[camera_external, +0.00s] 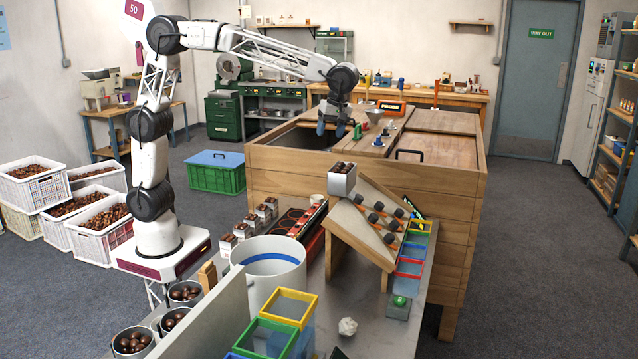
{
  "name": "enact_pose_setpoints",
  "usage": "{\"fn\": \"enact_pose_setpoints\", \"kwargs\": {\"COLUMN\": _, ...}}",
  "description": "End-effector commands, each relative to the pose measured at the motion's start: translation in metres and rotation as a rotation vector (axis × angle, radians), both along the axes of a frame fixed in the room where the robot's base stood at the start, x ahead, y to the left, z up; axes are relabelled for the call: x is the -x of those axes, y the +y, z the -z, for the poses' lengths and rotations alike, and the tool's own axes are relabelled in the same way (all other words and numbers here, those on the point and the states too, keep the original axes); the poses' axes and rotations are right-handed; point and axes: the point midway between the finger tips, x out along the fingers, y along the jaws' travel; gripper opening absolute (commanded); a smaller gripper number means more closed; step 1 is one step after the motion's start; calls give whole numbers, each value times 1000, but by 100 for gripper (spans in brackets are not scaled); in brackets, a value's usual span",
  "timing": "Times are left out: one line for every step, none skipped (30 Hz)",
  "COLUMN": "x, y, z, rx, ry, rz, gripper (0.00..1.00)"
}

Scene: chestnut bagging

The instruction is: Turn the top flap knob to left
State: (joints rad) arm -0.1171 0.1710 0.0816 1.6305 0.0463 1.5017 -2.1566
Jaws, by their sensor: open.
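A sloped wooden board (350,217) stands on the grey bench, with several small dark knobs or flaps on its face. The uppermost dark piece (359,199) sits near the board's upper end, below a small box of chestnuts (342,180). The pieces are too small to tell which way each is turned. My gripper (331,130) is open and points down over the large wooden cabinet, well above and behind the sloped board. It appears empty and touches none of the knobs.
Coloured bins (411,268) line the board's right foot, with a green button (400,301) near them. A white bucket (270,262) and small chestnut boxes (241,231) stand to the left. The wooden cabinet (340,190) rises behind the board. A crumpled pale lump (348,326) lies in front.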

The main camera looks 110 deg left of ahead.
Motion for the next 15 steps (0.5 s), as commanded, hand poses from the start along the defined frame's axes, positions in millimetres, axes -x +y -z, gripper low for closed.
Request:
{"fn": "enact_pose_setpoints", "kwargs": {"x": 5, "y": -2, "z": -3, "rx": 5, "ry": -6, "rz": 21, "gripper": 61}}
{"fn": "enact_pose_setpoints", "kwargs": {"x": 8, "y": -3, "z": -4, "rx": 8, "ry": -8, "rz": 36, "gripper": 61}}
{"fn": "enact_pose_setpoints", "kwargs": {"x": 12, "y": -4, "z": -4, "rx": 12, "ry": -11, "rz": 54, "gripper": 61}}
{"fn": "enact_pose_setpoints", "kwargs": {"x": 15, "y": -5, "z": -5, "rx": 15, "ry": -13, "rz": 68, "gripper": 61}}
{"fn": "enact_pose_setpoints", "kwargs": {"x": 17, "y": -6, "z": -6, "rx": 19, "ry": -16, "rz": 79, "gripper": 61}}
{"fn": "enact_pose_setpoints", "kwargs": {"x": 20, "y": -7, "z": -7, "rx": 22, "ry": -20, "rz": 96, "gripper": 61}}
{"fn": "enact_pose_setpoints", "kwargs": {"x": 22, "y": -8, "z": -8, "rx": 24, "ry": -22, "rz": 107, "gripper": 61}}
{"fn": "enact_pose_setpoints", "kwargs": {"x": 24, "y": -8, "z": -8, "rx": 27, "ry": -24, "rz": 116, "gripper": 61}}
{"fn": "enact_pose_setpoints", "kwargs": {"x": 27, "y": -9, "z": -8, "rx": 30, "ry": -26, "rz": 130, "gripper": 61}}
{"fn": "enact_pose_setpoints", "kwargs": {"x": 28, "y": -10, "z": -9, "rx": 31, "ry": -28, "rz": 137, "gripper": 61}}
{"fn": "enact_pose_setpoints", "kwargs": {"x": 30, "y": -10, "z": -9, "rx": 33, "ry": -28, "rz": 145, "gripper": 61}}
{"fn": "enact_pose_setpoints", "kwargs": {"x": 31, "y": -11, "z": -10, "rx": 34, "ry": -30, "rz": 154, "gripper": 61}}
{"fn": "enact_pose_setpoints", "kwargs": {"x": 32, "y": -11, "z": -10, "rx": 36, "ry": -32, "rz": 159, "gripper": 61}}
{"fn": "enact_pose_setpoints", "kwargs": {"x": 33, "y": -11, "z": -10, "rx": 36, "ry": -32, "rz": 163, "gripper": 61}}
{"fn": "enact_pose_setpoints", "kwargs": {"x": 34, "y": -11, "z": -10, "rx": 38, "ry": -34, "rz": 168, "gripper": 61}}
